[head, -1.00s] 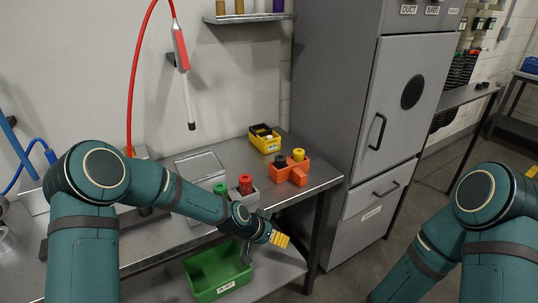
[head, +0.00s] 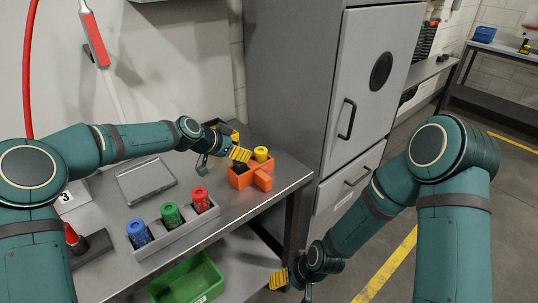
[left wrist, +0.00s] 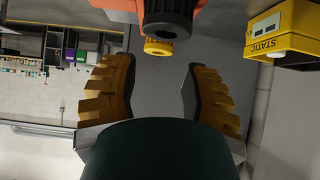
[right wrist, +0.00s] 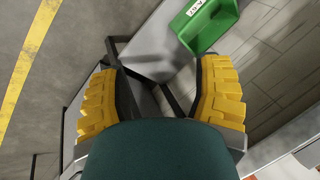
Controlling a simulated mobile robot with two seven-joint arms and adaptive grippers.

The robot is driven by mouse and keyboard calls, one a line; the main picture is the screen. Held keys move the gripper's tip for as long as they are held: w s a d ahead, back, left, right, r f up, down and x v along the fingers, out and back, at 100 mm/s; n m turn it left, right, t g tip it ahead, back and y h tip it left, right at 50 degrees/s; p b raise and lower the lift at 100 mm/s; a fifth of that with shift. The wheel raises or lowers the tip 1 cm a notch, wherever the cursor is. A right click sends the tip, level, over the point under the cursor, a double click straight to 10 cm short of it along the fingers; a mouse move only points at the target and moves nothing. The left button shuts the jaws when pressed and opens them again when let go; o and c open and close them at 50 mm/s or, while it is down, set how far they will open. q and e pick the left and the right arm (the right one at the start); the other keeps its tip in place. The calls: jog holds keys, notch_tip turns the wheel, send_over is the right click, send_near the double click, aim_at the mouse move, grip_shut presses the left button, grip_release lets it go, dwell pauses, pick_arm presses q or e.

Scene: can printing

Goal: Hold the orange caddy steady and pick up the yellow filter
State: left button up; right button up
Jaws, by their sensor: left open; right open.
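The orange caddy (head: 264,181) sits on the bench near its right end. The yellow filter (head: 261,153) stands upright in it, beside a black filter (head: 239,167). My left gripper (head: 240,154) is open and empty, at the caddy's left rear in the head view. In the left wrist view, the yellow filter (left wrist: 158,46) and the black filter (left wrist: 168,18) show ahead, between and beyond the open fingers; only a strip of the orange caddy (left wrist: 115,4) is seen. My right gripper (head: 278,278) is open and empty, low in front of the bench, away from the caddy.
A grey rack with blue (head: 139,233), green (head: 171,215) and red (head: 201,200) canisters stands at the bench front. A yellow box (left wrist: 285,38) stands behind the caddy. A green bin (head: 188,281) lies below. A tall grey cabinet (head: 375,75) stands right of the bench.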

jog(key=w+a+r+n, duration=0.2)
jog(key=w+r, duration=0.4)
jog(key=w, duration=0.2)
pick_arm(q)
jog(key=shift+f, duration=0.1)
pick_arm(e)
jog(key=n+t+h, duration=0.2)
jog(key=n, duration=0.3)
send_near(268, 179)
jog(key=x, duration=1.2)
jog(key=shift+w+a+f, duration=0.1)
jog(key=shift+w+f, duration=0.1)
jog(key=shift+f, duration=0.1)
